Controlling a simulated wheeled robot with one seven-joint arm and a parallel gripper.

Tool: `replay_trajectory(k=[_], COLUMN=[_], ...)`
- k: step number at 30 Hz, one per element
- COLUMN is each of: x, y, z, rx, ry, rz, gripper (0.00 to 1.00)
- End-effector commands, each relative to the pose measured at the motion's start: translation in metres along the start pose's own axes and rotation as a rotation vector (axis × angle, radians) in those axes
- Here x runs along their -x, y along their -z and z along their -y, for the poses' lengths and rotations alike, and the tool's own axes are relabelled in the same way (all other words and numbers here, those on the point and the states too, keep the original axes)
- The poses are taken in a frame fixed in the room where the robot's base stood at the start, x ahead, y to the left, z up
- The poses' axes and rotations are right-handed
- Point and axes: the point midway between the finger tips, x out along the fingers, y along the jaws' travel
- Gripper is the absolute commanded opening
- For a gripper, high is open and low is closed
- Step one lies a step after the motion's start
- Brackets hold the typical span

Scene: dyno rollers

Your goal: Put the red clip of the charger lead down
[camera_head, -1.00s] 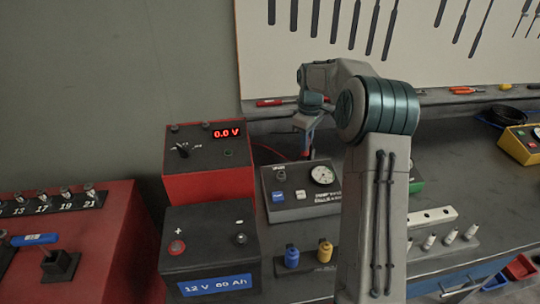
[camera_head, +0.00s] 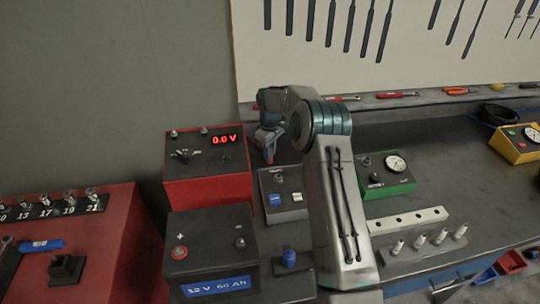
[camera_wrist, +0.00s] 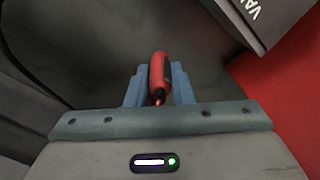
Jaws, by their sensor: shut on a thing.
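The red clip (camera_wrist: 157,78) of the charger lead is between the blue fingers of my gripper (camera_wrist: 159,82) in the wrist view. The gripper is shut on it, and dark bench top shows beyond the clip's tip. In the head view my gripper (camera_head: 268,146) is just right of the red charger box (camera_head: 207,188), which reads 0.0 V. The clip is too small to make out clearly there. The black 12 V battery (camera_head: 213,264) stands in front of the charger, with a red-ringed plus post (camera_head: 179,252) and a dark minus post (camera_head: 239,242).
A blue fitting (camera_head: 289,258) is right of the battery. A green gauge box (camera_head: 390,178) stands further right. The bench top (camera_head: 450,165) is bare right of it.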

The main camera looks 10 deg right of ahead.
Motion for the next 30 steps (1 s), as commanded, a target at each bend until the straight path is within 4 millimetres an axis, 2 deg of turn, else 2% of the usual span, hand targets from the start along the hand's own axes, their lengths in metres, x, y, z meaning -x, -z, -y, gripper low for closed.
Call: replay_trajectory(k=[6, 14, 15, 17, 26, 30], x=[-0.027, -0.03, -0.03, -0.03, -0.028, -0.015], y=[-0.001, -0.001, -0.001, -0.001, -0.001, 0.0], z=[0.0, 0.0, 0.0, 0.0, 0.0, -0.001], rx=[-0.001, -0.001, -0.001, 0.0, 0.0, 0.0], ry=[0.002, 0.001, 0.001, 0.001, 0.0, -0.002], rz=[0.001, 0.0, 0.0, 0.0, 0.0, -0.002], gripper=[0.0, 0.0, 0.29, 0.42, 0.42, 0.42])
